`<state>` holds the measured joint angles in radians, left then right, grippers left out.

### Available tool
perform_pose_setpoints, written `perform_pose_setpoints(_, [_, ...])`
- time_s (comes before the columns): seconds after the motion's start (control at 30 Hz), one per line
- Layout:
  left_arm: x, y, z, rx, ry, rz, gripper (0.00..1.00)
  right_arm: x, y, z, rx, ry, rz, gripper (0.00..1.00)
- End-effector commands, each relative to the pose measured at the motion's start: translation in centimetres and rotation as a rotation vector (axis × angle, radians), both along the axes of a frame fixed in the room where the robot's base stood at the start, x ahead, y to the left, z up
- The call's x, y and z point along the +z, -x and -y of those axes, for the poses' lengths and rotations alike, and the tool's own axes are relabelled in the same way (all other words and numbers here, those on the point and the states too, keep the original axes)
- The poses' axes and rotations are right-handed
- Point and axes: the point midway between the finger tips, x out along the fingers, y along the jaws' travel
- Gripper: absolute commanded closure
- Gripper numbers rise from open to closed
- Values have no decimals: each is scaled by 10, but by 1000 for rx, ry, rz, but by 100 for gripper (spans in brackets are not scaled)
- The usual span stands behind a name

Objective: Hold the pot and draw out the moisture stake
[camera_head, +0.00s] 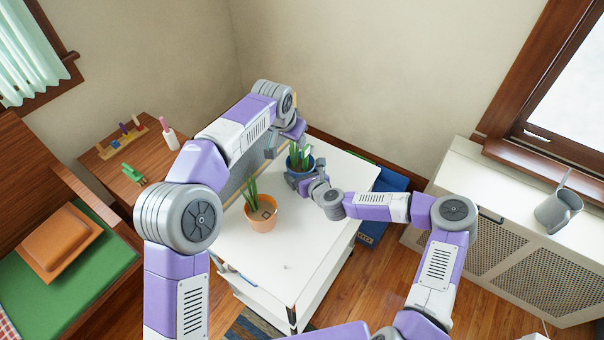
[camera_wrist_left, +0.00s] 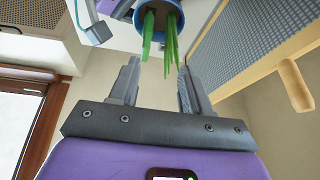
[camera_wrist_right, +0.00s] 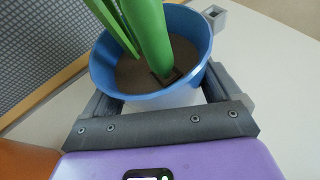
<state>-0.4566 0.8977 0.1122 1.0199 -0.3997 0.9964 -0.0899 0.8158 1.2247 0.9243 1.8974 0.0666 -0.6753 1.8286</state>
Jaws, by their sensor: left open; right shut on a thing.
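A blue pot (camera_head: 299,173) with dark soil and upright green leaves (camera_head: 299,157) stands at the white table's far side. My right gripper (camera_head: 312,184) is shut on this pot; in the right wrist view its fingers (camera_wrist_right: 160,92) lie on either side of the blue pot (camera_wrist_right: 112,82). A thick green stem or stake rises from a dark square spot (camera_wrist_right: 166,76) in its soil; I cannot tell which. My left gripper (camera_wrist_left: 157,72) is open and empty, with the green leaves (camera_wrist_left: 168,45) beyond its fingertips. In the head view it is partly hidden by my arm.
An orange pot (camera_head: 262,222) with a green plant and a dark square piece stands nearer on the white table (camera_head: 285,256). A grey perforated panel (camera_wrist_left: 262,42) is close beside my left gripper. The table's front right is clear.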

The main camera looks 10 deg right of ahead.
Motion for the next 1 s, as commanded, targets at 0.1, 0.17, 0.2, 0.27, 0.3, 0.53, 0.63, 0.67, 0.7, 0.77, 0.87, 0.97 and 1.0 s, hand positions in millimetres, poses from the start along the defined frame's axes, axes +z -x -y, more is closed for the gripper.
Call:
perform_pose_setpoints(0.1, [5,8,8,-36,7,-42,52,0,0,0,1,-1,-1,48])
perform_pose_setpoints(0.17, [6,10,11,-46,9,-52,52,0,0,0,1,-1,-1,48])
perform_pose_setpoints(0.2, [5,10,12,-50,10,-57,52,0,0,0,1,-1,-1,48])
perform_pose_setpoints(0.27, [2,10,13,-53,10,-60,52,0,0,0,1,-1,-1,48])
perform_pose_setpoints(0.3, [-1,9,14,-53,10,-60,52,-1,0,0,1,-1,-1,48])
perform_pose_setpoints(0.53, [-30,0,22,-51,8,-59,52,-1,0,0,1,-1,-1,48])
perform_pose_setpoints(0.63, [-44,-4,25,-51,9,-59,52,-1,0,0,1,-1,-1,48])
perform_pose_setpoints(0.67, [-48,-5,27,-50,9,-59,52,-1,0,0,1,-1,-1,48])
perform_pose_setpoints(0.7, [-54,-7,28,-51,9,-59,52,-1,0,0,1,-1,-1,48])
perform_pose_setpoints(0.77, [-62,-9,31,-51,9,-59,52,-1,0,0,1,-1,-1,48])
perform_pose_setpoints(0.87, [-75,-13,35,-50,10,-58,52,-1,0,0,2,-1,-1,48])
perform_pose_setpoints(0.97, [-86,-17,38,-50,11,-57,52,-1,0,0,2,-1,-2,48])
perform_pose_setpoints(1.0, [-90,-18,39,-50,10,-58,52,-1,0,0,2,-1,-2,48])
